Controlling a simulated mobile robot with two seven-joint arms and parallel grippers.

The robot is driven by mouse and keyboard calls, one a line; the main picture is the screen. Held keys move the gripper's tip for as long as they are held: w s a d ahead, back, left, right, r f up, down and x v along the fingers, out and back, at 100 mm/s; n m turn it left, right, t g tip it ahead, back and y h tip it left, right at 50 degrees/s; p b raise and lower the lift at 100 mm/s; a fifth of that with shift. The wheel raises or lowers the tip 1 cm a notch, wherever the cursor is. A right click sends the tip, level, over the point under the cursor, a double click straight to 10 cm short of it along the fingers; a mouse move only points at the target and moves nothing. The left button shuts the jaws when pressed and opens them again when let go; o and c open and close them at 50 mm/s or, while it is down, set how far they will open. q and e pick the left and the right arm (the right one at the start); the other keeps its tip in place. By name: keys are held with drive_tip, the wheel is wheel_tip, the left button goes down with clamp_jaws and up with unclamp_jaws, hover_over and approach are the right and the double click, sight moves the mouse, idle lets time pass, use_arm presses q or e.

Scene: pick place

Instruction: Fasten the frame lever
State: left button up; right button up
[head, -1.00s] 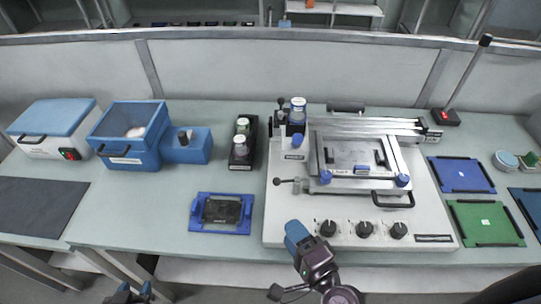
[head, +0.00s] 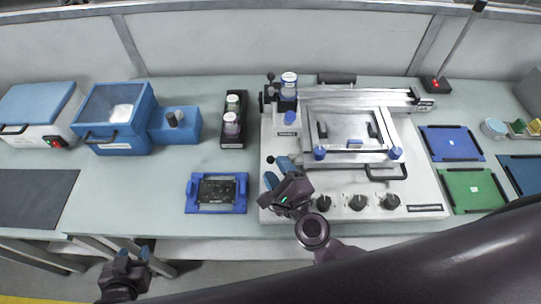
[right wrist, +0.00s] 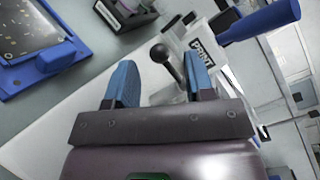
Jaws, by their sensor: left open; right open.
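The frame lever, a short rod with a black ball knob (head: 270,160), sits at the left side of the white printer base (head: 436,196), left of the metal frame (head: 356,126). In the right wrist view its black knob (right wrist: 160,53) shows between the fingertips, near a white block marked PRINT (right wrist: 205,48). I cannot tell whether the fingers touch it. My right gripper (head: 279,171) is open and empty, close to the lever, and hides part of its rod; its blue fingers also show in the right wrist view (right wrist: 160,70). My left gripper (head: 132,254) is open and empty, low at the table's front edge.
A blue holder with a dark circuit board (head: 217,194) lies left of the base. A black tray (head: 233,142) with bottles stands behind it. Black control knobs (head: 357,203) line the base's front. Blue (head: 452,143) and green (head: 473,190) trays lie at the right.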

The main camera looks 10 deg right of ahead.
sight(272, 163)
drive_tip(key=shift+x, duration=2)
